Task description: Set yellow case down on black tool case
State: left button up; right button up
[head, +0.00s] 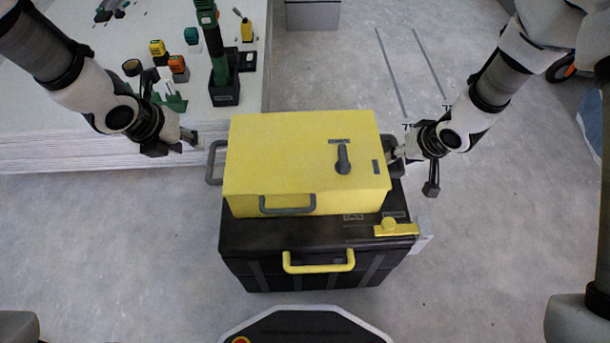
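The yellow case (290,155) is a box with a dark latch on top, a grey front handle and grey side handles. It is over the black tool case (300,238), level and towards its back. I cannot tell whether it rests on the lid or hovers slightly. The black case stands on the floor, with a yellow front handle and a yellow latch. My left gripper (193,139) is just left of the yellow case's left handle (215,163), apparently apart from it. My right gripper (396,155) is at the right handle, partly hidden; its grip is unclear.
A pale stacked-panel platform (60,154) at the back left holds a green tool (217,60) and several small tools. A grey box (312,14) stands at the far back. Floor is clear left and right of the cases. My base is close in front.

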jog(key=v, duration=1)
jog(key=shift+r, duration=0.15)
